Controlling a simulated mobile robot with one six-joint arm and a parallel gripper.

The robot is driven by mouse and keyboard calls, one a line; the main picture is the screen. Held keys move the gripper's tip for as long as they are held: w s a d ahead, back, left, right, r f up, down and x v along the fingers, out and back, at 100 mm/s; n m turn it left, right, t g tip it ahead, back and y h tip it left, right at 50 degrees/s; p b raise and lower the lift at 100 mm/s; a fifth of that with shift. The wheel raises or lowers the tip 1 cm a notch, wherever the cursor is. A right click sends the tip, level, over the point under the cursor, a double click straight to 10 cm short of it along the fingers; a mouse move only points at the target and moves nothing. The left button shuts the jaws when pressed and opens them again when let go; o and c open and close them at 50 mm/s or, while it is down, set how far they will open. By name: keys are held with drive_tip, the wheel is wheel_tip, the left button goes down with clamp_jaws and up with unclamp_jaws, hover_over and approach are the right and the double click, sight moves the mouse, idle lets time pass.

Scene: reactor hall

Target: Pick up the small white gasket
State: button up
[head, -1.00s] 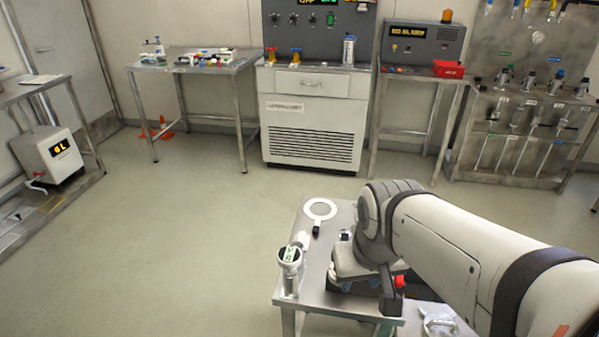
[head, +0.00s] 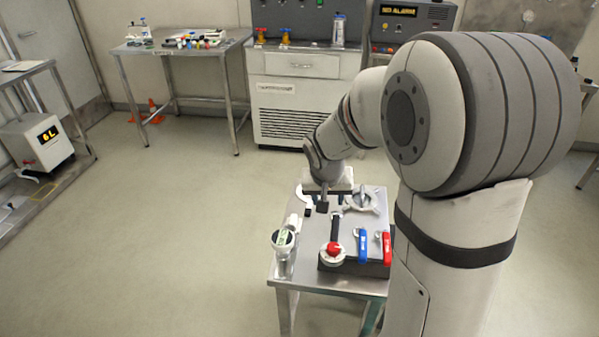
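I cannot clearly make out a small white gasket. A flat white ring with a dark handle (head: 307,212) lies at the far left of the small metal table (head: 310,277), mostly hidden by my gripper. A small white item (head: 293,221) is at the table's left edge, too small to identify. My gripper (head: 322,206) points down over the far part of the table, beside the ring. Its fingers are small and partly hidden, so their opening does not show.
A black valve block (head: 355,267) with red and blue handles stands at the table's front right. A metal flange-like part (head: 361,201) lies behind it. A gauge (head: 284,240) stands on the left edge. Open floor lies left of the table.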

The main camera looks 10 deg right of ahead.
drive_tip(key=w+f, duration=0.5)
drive_tip(key=w, duration=0.2)
drive_tip(key=m+p, duration=0.1)
drive_tip(key=p, duration=0.1)
approach(308, 212)
drive_tip(key=shift+t, duration=0.3)
drive_tip(key=x, duration=0.8)
drive_tip(key=shift+s+f, duration=0.2)
drive_tip(key=shift+s, duration=0.05)
drive_tip(key=shift+c, duration=0.6)
clamp_jaws()
